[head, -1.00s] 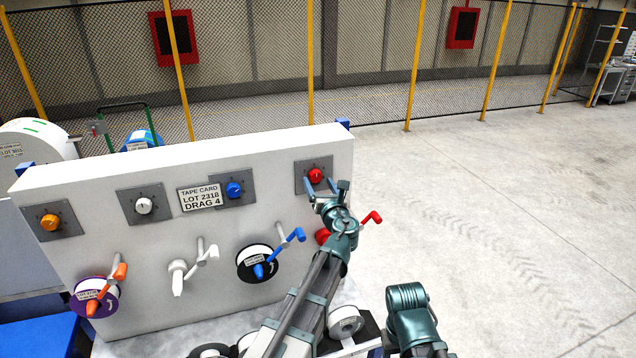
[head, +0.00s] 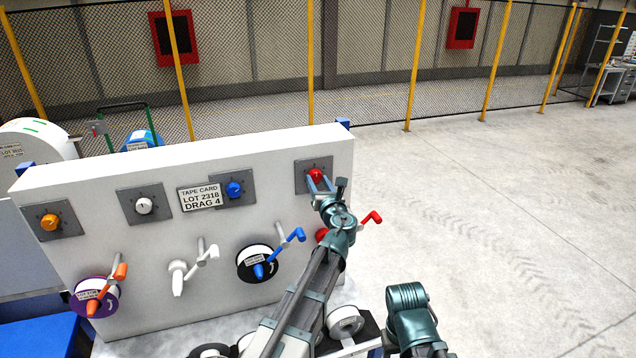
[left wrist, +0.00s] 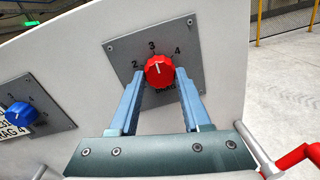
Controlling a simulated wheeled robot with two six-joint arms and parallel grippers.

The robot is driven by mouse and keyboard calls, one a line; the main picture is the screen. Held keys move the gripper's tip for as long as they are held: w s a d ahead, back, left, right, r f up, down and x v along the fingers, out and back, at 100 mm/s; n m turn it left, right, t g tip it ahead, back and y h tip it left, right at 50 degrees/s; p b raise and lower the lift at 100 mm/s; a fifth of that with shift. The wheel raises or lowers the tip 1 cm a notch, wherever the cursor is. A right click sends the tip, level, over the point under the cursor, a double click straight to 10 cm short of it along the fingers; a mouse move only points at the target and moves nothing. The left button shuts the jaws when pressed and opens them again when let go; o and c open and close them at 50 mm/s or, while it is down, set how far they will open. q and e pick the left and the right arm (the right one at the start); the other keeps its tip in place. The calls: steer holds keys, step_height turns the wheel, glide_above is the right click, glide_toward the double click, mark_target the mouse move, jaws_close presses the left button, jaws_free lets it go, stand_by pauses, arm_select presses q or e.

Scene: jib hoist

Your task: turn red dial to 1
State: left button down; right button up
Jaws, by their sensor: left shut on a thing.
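The red dial (head: 315,174) sits on a grey square plate at the right end of the white panel. The left wrist view shows the red dial (left wrist: 159,71) close up, with the numbers 2, 3 and 4 readable around it; its white mark points up, about at 3. My left gripper (head: 321,183) reaches up to the dial from below. In the left wrist view, my left gripper (left wrist: 160,82) has one blue finger on each side of the dial's lower part and is shut on it. The lower part of the plate's scale is partly hidden. My right gripper is not in view.
The panel (head: 150,245) also carries a blue dial (head: 235,189), a white dial (head: 143,206) and an orange dial (head: 50,222). Cranks and spools stick out below; a red crank (head: 372,218) is close beside my left arm. The floor at right is clear.

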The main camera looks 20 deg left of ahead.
arm_select(q)
steer(key=n, duration=0.5)
steer(key=shift+d+f+n+b, duration=0.1)
steer(key=shift+n+b, duration=0.25)
steer(key=shift+n, duration=0.05)
steer(key=n, duration=0.6)
steer(key=shift+w+n+y, duration=0.1)
steer(key=shift+n+y, duration=0.2)
steer(key=n, duration=0.6)
steer(key=shift+d+n+y, duration=0.1)
steer(key=shift+n+y, duration=0.2)
steer(key=n, duration=0.5)
steer(key=shift+n+y, duration=0.3)
steer(key=shift+n, duration=0.1)
steer(key=shift+c, duration=1.8)
jaws_free()
